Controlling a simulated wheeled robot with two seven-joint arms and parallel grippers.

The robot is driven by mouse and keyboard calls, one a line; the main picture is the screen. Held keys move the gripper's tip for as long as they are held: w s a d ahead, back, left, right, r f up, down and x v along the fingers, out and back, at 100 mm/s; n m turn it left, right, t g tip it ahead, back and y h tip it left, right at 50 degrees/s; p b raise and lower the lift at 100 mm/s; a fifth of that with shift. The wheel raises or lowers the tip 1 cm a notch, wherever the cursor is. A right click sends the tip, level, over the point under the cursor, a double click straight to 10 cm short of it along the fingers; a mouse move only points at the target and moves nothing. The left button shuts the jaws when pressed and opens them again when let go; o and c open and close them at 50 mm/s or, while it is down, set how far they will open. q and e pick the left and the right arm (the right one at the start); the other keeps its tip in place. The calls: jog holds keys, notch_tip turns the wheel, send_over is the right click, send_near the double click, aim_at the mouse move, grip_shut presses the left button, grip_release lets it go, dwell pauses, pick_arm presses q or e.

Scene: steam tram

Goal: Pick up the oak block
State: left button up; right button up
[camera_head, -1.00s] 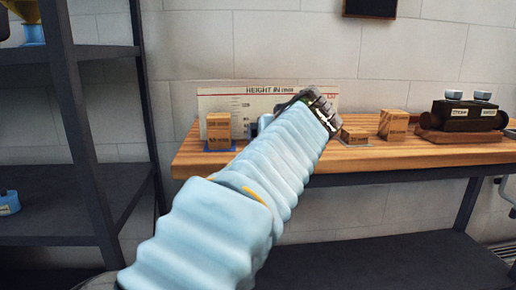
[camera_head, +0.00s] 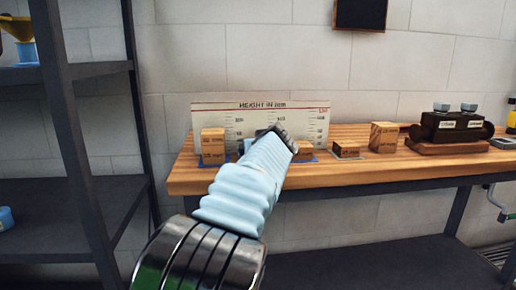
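Several wooden blocks stand on the wooden bench (camera_head: 330,177). A tall block (camera_head: 212,147) is at the left, a low one (camera_head: 304,149) sits mid-bench partly behind my gripper, a small low one (camera_head: 346,150) is right of it, and a taller block (camera_head: 384,136) is further right. Their labels are too small to read, so I cannot tell which is the oak block. My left gripper (camera_head: 279,134) is above the bench, in front of the height chart and left of the mid-bench block. Its fingers are dark and unclear, and no held object shows. My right gripper is out of view.
A height chart board (camera_head: 262,105) stands behind the blocks. A dark device with two cups (camera_head: 456,128) is on a wooden base at the right. A dark shelf rack (camera_head: 80,128) stands at the left. Bench space in front of the right-hand blocks is clear.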

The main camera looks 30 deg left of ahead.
pick_arm(q)
jog(key=shift+w+a+f, duration=0.15)
jog(key=c, duration=1.1)
